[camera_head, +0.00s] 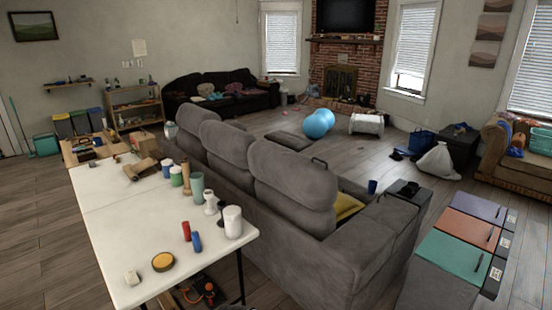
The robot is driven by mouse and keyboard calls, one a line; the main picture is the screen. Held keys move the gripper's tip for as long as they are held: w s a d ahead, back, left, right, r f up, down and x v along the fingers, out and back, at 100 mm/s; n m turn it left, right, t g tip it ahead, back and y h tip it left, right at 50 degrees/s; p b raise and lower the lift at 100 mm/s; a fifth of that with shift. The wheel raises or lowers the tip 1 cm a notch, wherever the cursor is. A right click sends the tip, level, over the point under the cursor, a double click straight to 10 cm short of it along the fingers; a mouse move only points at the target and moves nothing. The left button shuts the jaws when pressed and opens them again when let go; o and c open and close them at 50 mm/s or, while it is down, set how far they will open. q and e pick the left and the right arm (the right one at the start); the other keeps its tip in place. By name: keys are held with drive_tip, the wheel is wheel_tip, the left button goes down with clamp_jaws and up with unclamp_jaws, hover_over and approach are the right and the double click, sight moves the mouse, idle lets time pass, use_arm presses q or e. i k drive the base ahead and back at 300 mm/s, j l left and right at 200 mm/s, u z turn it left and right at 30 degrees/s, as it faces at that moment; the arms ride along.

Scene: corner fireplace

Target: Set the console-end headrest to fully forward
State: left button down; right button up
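A grey sofa (345,258) stands in the middle of the room, seen from behind and to one side. Its back carries three padded headrests: a far one (190,132), a middle one (226,152) and a near one (290,183). The near headrest is closest to the unit with coloured panels and seems to stand upright or lean slightly; its exact setting I cannot tell. Neither of my grippers is in view.
A white folding table (110,215) with cups, cylinders and a yellow-topped disc stands close behind the sofa. A low unit with purple, orange and teal panels (455,257) stands at the right. A yellow cushion (347,206) lies on the seat. Floor is clear at the left.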

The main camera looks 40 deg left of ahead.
sight(310, 183)
drive_tip(key=i+l+u, duration=0.1)
drive_tip(key=u, duration=0.35)
drive_tip(key=i+l+u, duration=0.25)
drive_tip(key=u, duration=0.2)
drive_tip(key=i+l+u, duration=0.2)
drive_tip(key=u, duration=0.25)
drive_tip(key=i+l+u, duration=0.15)
drive_tip(key=u, duration=0.2)
drive_tip(key=i+l+u, duration=0.1)
drive_tip(key=l+u, duration=0.55)
drive_tip(key=i+l, duration=0.05)
